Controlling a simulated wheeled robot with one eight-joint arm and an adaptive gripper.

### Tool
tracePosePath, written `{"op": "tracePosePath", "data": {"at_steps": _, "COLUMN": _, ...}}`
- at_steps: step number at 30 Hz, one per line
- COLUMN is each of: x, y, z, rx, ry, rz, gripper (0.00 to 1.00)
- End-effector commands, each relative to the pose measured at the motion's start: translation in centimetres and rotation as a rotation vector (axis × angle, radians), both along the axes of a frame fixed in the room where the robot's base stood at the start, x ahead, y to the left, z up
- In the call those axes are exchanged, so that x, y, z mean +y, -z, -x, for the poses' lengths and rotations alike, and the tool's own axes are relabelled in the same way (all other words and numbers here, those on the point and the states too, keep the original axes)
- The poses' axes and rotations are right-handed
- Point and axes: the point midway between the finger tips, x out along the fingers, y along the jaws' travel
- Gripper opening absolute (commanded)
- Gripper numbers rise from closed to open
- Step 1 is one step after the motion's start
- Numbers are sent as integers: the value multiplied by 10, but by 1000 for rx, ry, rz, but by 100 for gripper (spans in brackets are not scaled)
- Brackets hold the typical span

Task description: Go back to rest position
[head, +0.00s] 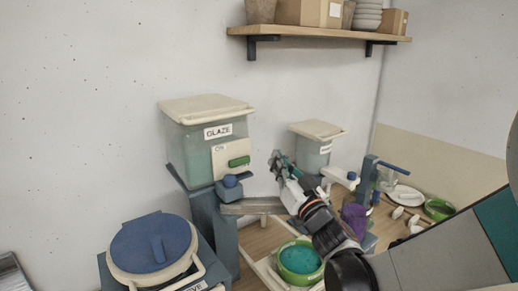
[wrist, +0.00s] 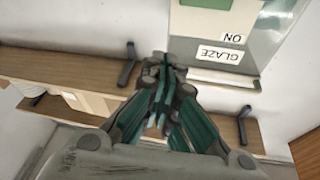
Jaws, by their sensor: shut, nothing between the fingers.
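My gripper (head: 281,166) is in the air in front of the white wall, to the right of the glaze bucket (head: 196,150). In the wrist view my gripper (wrist: 162,62) shows with its teal-sided fingers together and nothing between them. The glaze bucket has a cream lid, a GLAZE label, and a card with a green switch (head: 238,161). The wrist view shows the bucket upside down (wrist: 222,20), beyond the fingers. A blue-knobbed spout (head: 229,187) sits at its lower front. My arm reaches in from the lower right of the head view.
A green bowl of teal glaze (head: 300,257) stands below my arm. A smaller lidded bucket (head: 313,150) stands behind my gripper. A blue-lidded pot (head: 153,247) is at lower left. A blue stand (head: 368,185) and small tools are at right. A wall shelf (head: 320,34) hangs above.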

Motion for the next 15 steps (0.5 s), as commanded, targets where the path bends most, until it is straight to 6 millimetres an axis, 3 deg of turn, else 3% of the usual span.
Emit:
{"op": "tracePosePath", "data": {"at_steps": 8, "x": -79, "y": 19, "z": 17, "rx": 205, "ry": 306, "rz": 70, "gripper": 0}}
{"op": "tracePosePath", "data": {"at_steps": 15, "x": -128, "y": 67, "z": 66, "rx": 474, "ry": 468, "rz": 170, "gripper": 0}}
